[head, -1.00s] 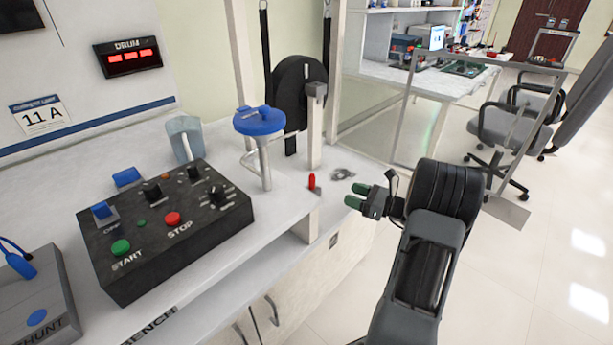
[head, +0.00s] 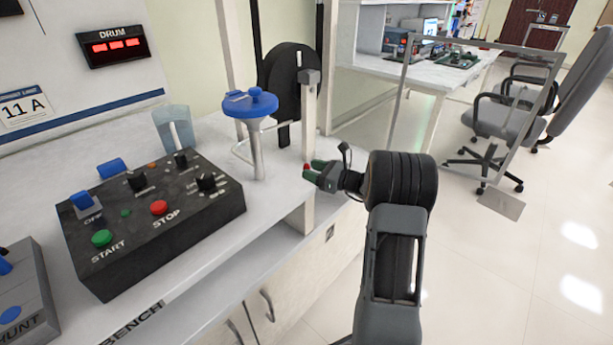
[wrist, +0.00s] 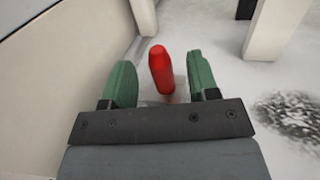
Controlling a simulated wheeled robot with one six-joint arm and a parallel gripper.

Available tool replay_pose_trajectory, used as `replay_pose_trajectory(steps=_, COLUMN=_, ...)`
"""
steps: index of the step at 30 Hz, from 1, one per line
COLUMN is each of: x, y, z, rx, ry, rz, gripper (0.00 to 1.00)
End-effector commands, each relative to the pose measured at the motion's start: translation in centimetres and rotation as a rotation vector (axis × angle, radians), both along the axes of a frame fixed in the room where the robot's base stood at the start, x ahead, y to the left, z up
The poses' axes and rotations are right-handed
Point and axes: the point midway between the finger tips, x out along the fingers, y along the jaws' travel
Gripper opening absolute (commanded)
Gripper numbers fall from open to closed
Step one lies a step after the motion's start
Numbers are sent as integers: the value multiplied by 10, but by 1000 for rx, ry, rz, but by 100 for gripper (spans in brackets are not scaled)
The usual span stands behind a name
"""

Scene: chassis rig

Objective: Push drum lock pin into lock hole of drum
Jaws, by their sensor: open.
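A small red pin (wrist: 160,70) stands between the two green fingers of my gripper (wrist: 160,85) in the wrist view. A gap shows on each side of it, so the fingers are open and not closed on it. In the head view the red pin (head: 306,167) shows only as a small tip by the fingers of my gripper (head: 309,170), at the bench edge beside a pale post. The black drum (head: 290,85) stands upright behind the post. The lock hole cannot be made out.
A blue-topped handle (head: 250,103) stands left of the gripper. A black control box (head: 150,215) with START and STOP buttons lies further left on the bench. A pale post (head: 309,115) rises close behind the gripper. Open floor (head: 480,270) lies to the right.

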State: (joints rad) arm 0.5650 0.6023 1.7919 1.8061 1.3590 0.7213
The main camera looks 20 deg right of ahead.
Motion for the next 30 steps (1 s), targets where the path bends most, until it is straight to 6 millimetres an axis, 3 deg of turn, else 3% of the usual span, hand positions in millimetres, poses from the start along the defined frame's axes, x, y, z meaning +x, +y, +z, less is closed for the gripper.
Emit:
replay_pose_trajectory(steps=13, x=11, y=9, z=0, rx=0, ry=1, rz=0, gripper=54)
replay_pose_trajectory(steps=30, x=11, y=9, z=0, rx=0, ry=1, rz=0, gripper=1)
